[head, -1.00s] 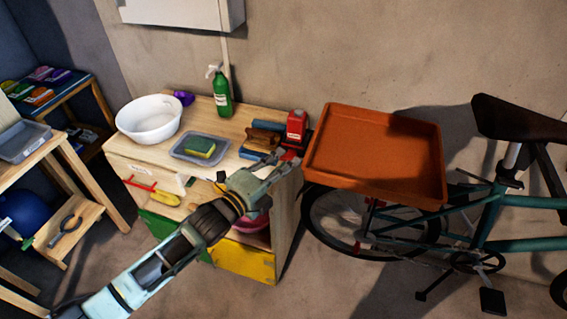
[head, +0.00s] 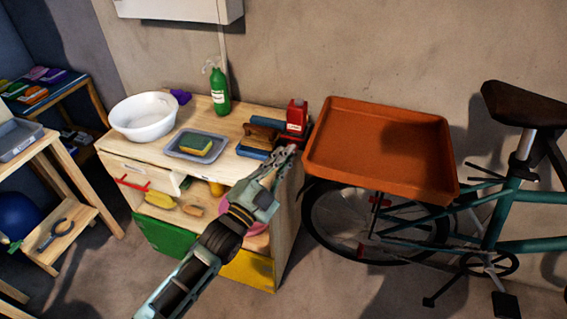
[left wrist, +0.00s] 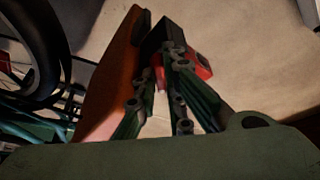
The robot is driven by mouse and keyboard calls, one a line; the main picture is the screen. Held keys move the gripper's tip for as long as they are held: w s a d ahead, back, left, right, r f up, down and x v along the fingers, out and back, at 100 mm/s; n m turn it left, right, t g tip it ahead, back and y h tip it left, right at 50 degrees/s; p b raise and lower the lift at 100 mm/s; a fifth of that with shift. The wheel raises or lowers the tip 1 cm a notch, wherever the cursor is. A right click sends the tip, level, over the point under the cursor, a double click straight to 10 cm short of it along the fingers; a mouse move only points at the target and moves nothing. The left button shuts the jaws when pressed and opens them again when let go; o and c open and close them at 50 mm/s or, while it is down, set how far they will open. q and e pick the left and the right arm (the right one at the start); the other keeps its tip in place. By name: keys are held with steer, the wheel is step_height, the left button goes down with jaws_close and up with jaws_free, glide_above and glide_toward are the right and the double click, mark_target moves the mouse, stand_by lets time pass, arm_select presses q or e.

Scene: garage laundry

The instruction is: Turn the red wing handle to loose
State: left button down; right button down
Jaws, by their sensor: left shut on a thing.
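My left gripper (head: 288,151) is at the right front corner of the wooden bench (head: 225,160), shut on a small red part there that I take to be the red wing handle. The handle is mostly hidden by the fingers, so its angle cannot be read. In the left wrist view, the two fingers (left wrist: 165,75) close together, with a sliver of red between them. A red and black object (left wrist: 199,66) shows just beyond the fingertips. My right gripper is not in view.
A red container (head: 297,113) stands on the bench just behind the gripper. An orange tray (head: 385,184) sits close to the right, above the bicycle's wheel (head: 330,232). A white basin (head: 145,117), sponge tray (head: 178,152) and green bottle (head: 220,92) stand further left.

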arm_select(q)
steer(key=n+t+y, duration=0.1)
steer(key=n, duration=0.3)
steer(key=n+t+y+b, duration=0.1)
steer(key=n+y, duration=0.1)
steer(key=n, duration=0.2)
steer(key=n+t+y, duration=0.1)
steer(key=n, duration=0.3)
steer(key=shift+s+d+f+n+t+y+b, duration=0.1)
steer(key=shift+d+f+n+t+y+b, duration=0.2)
steer(key=shift+t+y, duration=0.1)
steer(key=shift+n, duration=0.3)
steer(key=c, duration=1.8)
jaws_free()
steer(key=shift+r, duration=0.1)
steer(key=shift+c, duration=0.2)
